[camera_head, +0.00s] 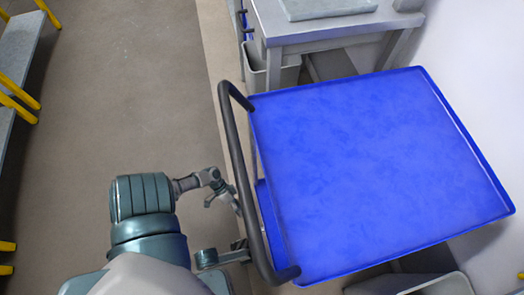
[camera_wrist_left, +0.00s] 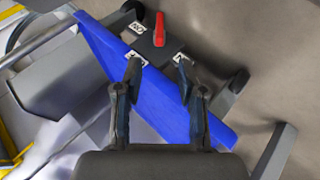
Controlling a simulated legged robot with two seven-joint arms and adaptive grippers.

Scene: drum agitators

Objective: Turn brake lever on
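The red brake lever (camera_wrist_left: 160,29) shows in the left wrist view, near the top middle. It sits on a dark box (camera_wrist_left: 158,50) with small white labels around it. My left gripper (camera_wrist_left: 159,72) is open, with nothing between its fingers. The lever appears beyond the fingertips and apart from them. In the head view, my left gripper (camera_head: 222,197) is just left of the black handle bar (camera_head: 238,150) of the blue cart (camera_head: 375,160). The lever cannot be made out in the head view. My right gripper is not in view.
A grey table (camera_head: 325,30) with a bin (camera_head: 270,75) stands behind the cart, and a white wall is on the right. Benches with yellow legs (camera_head: 22,95) are at the far left. The floor (camera_head: 130,90) between benches and cart is clear.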

